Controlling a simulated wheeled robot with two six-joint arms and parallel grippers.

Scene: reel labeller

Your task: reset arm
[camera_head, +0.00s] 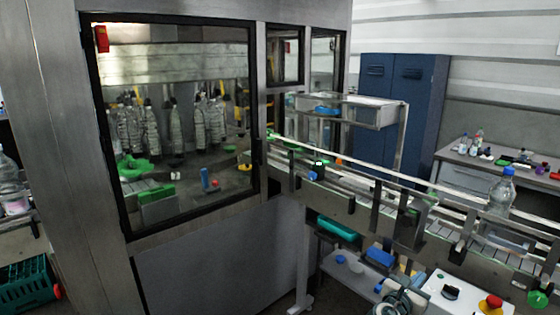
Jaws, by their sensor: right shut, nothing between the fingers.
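My right gripper (398,297) seems to be the grey and dark shape at the bottom edge, right of centre. It is shut and empty, low in front of the conveyor and beside a white panel. Its lower part is cut off by the frame. My left gripper is not in view.
A conveyor (335,187) with steel rails runs to the right, carrying a clear bottle (502,190) with a blue cap. A glazed machine cabinet (205,270) fills the left. A white panel (455,307) has a red stop button (492,303). A green crate (27,287) is lower left.

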